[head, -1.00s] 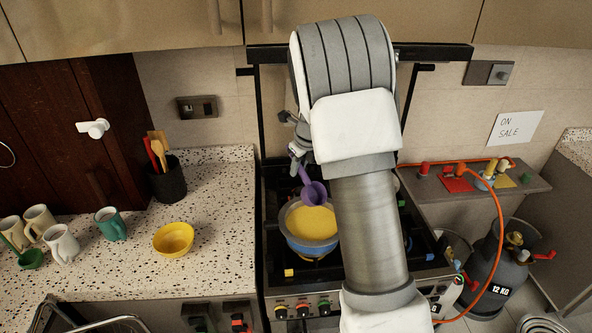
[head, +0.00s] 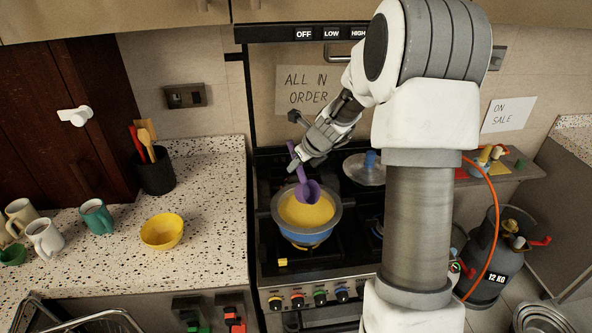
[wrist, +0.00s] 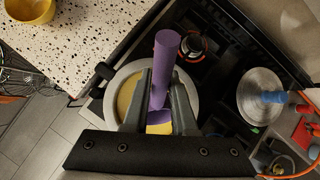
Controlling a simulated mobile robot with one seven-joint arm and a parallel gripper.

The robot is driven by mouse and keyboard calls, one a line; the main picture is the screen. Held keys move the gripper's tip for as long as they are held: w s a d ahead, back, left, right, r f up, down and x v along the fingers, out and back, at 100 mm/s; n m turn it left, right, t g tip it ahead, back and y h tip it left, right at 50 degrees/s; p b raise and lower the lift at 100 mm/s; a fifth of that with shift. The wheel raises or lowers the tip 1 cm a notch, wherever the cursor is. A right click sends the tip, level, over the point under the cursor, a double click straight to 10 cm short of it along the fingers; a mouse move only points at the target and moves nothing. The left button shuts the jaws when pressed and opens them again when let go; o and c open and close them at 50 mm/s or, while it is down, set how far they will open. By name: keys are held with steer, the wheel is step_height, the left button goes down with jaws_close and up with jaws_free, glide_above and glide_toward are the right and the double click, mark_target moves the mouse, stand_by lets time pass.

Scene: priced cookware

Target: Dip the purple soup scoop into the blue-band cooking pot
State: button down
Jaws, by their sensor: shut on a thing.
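The purple soup scoop (head: 307,189) is in my gripper (head: 293,166), which is shut on its handle. The handle points up and the bowl of the scoop is at the bottom, over the yellow contents of the pot in the head view. I cannot tell whether it touches them. The blue-band cooking pot (head: 307,238) stands on a front-left burner, grey-rimmed and filled with yellow food. In the wrist view the scoop handle (wrist: 165,62) rises between the fingers (wrist: 162,98), with the pot rim (wrist: 112,100) behind, partly hidden by my gripper.
A lidded pan (head: 366,170) with a blue knob sits on a back burner. On the left counter are a yellow bowl (head: 162,231), mugs (head: 97,216) and a black utensil holder (head: 155,174). A gas cylinder (head: 497,258) with an orange hose stands at right.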

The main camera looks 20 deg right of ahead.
mark_target(302, 183)
steer(key=shift+s+d+f+b, duration=0.15)
steer(key=shift+f+b, duration=0.35)
steer(key=shift+b, duration=0.35)
steer(key=b, duration=0.2)
steer(key=shift+s+f+t+b, duration=0.1)
steer(key=shift+f+t+b, duration=0.2)
steer(key=shift+b, duration=0.1)
steer(key=b, duration=0.3)
steer(key=f+t+y+b, duration=0.1)
steer(key=b, duration=0.2)
steer(key=shift+s+d, duration=0.25)
steer(key=shift+s, duration=0.1)
step_height(302, 183, down, 5)
steer(key=b, duration=0.6)
steer(key=shift+f, duration=0.15)
steer(key=shift+a+r+p, duration=0.1)
steer(key=shift+r+p, duration=0.5)
steer(key=shift+p, duration=0.6)
steer(key=p, duration=0.2)
steer(key=shift+w+a+f+g+p, duration=0.15)
steer(key=shift+w+g+p, duration=0.15)
steer(key=shift+g+p, duration=0.1)
steer(key=p, duration=0.2)
steer(key=h+p, duration=0.1)
steer(key=p, duration=0.2)
steer(key=shift+w+a+f+g, duration=0.25)
steer(key=shift+w+g, duration=0.15)
